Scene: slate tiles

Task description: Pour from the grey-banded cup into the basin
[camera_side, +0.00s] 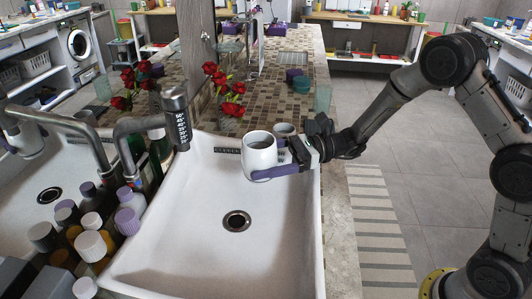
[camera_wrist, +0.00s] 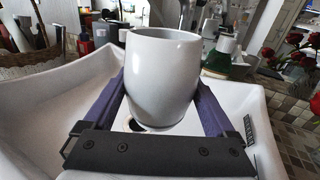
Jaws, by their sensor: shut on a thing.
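My gripper (camera_side: 268,160) is shut on a pale cup (camera_side: 258,152), its purple fingers on either side of it. The cup is upright, or nearly so, above the far right part of the white basin (camera_side: 180,240). Its inside looks grey in the side view, but I cannot make out what it contains. In the wrist view the cup (camera_wrist: 165,85) fills the middle between the fingers, and no grey band is clear on its wall. Part of the basin (camera_wrist: 262,100) shows behind and beside it. The basin's dark drain (camera_side: 237,220) is nearer the camera than the cup.
A second, greyish cup (camera_side: 285,129) stands just behind the held one. A metal faucet (camera_side: 175,110) reaches over the basin's left side. Several bottles (camera_side: 95,225) crowd the left edge. Red roses (camera_side: 225,85) stand on the tiled counter (camera_side: 265,95). The basin's middle is clear.

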